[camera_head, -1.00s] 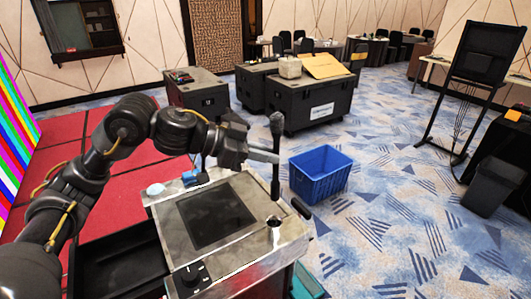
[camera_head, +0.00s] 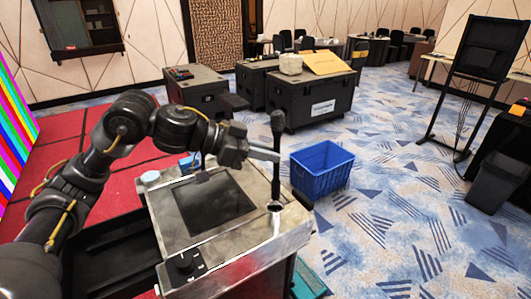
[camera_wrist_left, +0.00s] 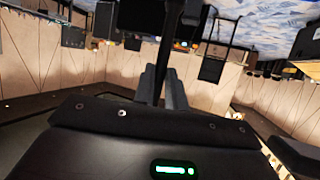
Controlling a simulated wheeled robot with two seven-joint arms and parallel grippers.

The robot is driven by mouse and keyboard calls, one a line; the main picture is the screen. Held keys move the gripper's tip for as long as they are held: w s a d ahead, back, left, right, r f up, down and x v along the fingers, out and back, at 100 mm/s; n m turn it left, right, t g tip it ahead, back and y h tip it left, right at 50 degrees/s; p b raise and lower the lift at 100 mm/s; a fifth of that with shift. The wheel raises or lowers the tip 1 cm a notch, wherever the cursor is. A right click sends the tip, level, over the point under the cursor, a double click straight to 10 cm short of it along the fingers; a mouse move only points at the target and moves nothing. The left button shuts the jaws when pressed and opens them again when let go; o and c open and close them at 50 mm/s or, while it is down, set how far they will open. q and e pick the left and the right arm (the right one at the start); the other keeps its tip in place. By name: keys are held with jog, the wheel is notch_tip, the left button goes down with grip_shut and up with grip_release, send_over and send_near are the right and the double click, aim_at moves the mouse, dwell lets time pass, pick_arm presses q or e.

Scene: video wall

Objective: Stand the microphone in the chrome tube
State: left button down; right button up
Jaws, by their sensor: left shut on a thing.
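The black microphone (camera_head: 277,128) is upright, with its head at the top. My left gripper (camera_head: 268,153) is shut on its shaft, and in the left wrist view the fingers (camera_wrist_left: 161,88) close around the dark shaft (camera_wrist_left: 166,50). The chrome tube (camera_head: 275,207) is at the right side of the metal-topped cart (camera_head: 230,237). The microphone's lower end is at the tube's mouth; I cannot tell how far inside it is. My right gripper is not in view.
The cart top has a dark screen panel (camera_head: 215,207), a black knob (camera_head: 185,262) and a light blue round item (camera_head: 150,177). A blue crate (camera_head: 320,172) stands on the floor to the right. Black cases (camera_head: 310,100) stand behind.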

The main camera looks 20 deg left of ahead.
pick_arm(q)
notch_tip(320, 180, down, 6)
jog(key=b, duration=0.3)
jog(key=shift+f, duration=0.15)
dwell(0.8)
jog(key=shift+f, duration=0.2)
jog(key=shift+f+b, duration=0.55)
jog(key=shift+f, duration=0.6)
jog(key=c, duration=1.4)
grip_release()
jog(key=shift+o, duration=0.2)
